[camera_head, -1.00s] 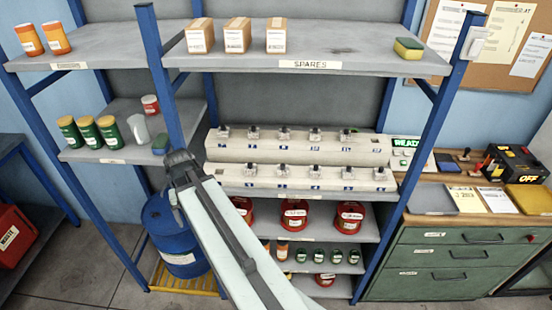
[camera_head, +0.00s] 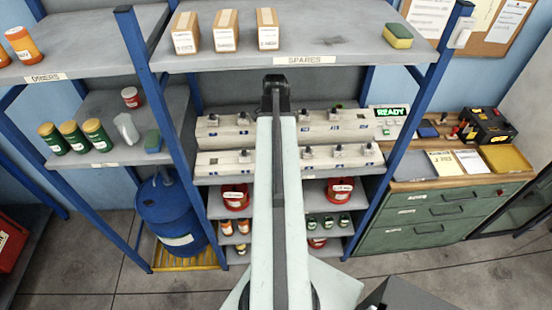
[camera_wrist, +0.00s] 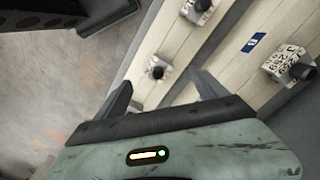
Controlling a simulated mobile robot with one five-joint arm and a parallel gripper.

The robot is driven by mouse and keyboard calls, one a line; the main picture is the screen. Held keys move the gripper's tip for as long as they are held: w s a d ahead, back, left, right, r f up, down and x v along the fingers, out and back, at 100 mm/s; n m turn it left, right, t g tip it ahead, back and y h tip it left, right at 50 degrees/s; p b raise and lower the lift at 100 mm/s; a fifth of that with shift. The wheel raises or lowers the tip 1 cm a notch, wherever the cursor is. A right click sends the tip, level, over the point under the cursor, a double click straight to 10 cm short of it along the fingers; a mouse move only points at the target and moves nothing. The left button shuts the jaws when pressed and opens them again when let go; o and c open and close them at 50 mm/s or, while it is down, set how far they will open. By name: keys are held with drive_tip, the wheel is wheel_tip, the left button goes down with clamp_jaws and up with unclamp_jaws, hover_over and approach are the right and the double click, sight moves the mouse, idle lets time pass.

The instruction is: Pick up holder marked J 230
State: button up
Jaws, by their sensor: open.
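Small holders with dark knobs stand in two pale racks; the upper rack (camera_head: 352,127) and lower rack (camera_head: 208,165) show in the head view. In the wrist view one holder (camera_wrist: 156,68) is just beyond the space between my fingers, another (camera_wrist: 199,10) is at the top, and a larger one (camera_wrist: 285,66) at the right has black characters on white faces. The characters are turned and too blurred to read as J 230 for sure. My gripper (camera_wrist: 166,92) is open and empty. In the head view my gripper (camera_head: 276,84) is in front of the racks, and my arm hides their middle.
The spares shelf (camera_head: 345,45) with several boxes (camera_head: 226,30) is above the racks. Red containers (camera_head: 340,191) stand on the shelf below. A blue drum (camera_head: 170,215) is at the left. A green drawer cabinet (camera_head: 430,215) with a cluttered top is at the right.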

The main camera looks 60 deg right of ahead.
drive_tip(key=f+b, duration=0.5)
drive_tip(key=shift+s+f, duration=0.25)
drive_tip(key=shift+r, duration=0.2)
drive_tip(key=shift+w, duration=0.1)
clamp_jaws()
